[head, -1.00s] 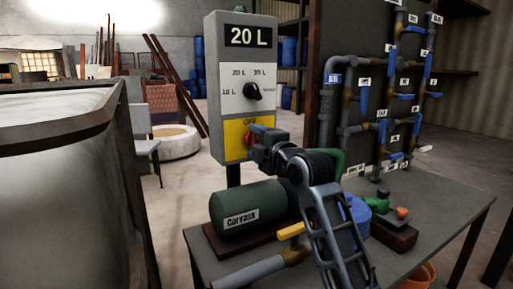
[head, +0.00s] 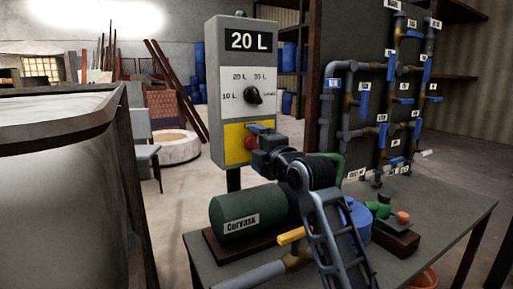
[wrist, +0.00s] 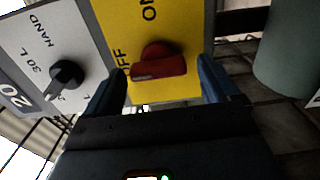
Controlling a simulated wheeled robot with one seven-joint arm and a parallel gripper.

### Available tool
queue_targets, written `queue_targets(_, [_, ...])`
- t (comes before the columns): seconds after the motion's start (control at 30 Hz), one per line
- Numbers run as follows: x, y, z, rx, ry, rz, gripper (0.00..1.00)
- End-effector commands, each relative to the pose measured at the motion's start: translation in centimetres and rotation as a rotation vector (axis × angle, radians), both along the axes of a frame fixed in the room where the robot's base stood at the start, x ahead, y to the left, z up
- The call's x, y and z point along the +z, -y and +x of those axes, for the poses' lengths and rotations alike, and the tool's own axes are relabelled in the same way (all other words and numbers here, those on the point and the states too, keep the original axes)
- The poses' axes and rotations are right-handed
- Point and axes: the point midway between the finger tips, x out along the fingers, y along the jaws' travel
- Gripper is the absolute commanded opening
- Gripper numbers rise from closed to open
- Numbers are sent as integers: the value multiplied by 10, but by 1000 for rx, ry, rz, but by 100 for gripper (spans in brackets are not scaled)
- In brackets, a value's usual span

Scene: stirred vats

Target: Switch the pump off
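The grey pump control box (head: 234,62) stands behind the table; its display reads 20 L. On its yellow lower panel (head: 233,143) is a red switch knob (head: 250,144), partly hidden by my gripper (head: 257,137). In the wrist view the red knob (wrist: 158,62) sits between the two blue fingers of my gripper (wrist: 163,70), with gaps on both sides. The fingers are open. The knob's bar lies roughly along the line towards the OFF side. OFF is printed at its left and ON above in that view.
A black dial (head: 253,95) sits above the yellow panel. The table (head: 450,215) carries a green pump (head: 246,211) marked Corvask and a yellow-handled pipe (head: 291,236). A piped board (head: 350,150) stands behind, and a large vat (head: 60,190) at left.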

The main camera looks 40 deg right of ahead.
Motion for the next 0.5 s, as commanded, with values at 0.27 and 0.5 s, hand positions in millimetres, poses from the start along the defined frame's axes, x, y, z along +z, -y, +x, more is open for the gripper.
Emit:
queue_targets(0.27, [0, 0, -3, -1, 1, 1, 89])
queue_targets(0.5, [-1, -9, -34, -2, 1, 1, 89])
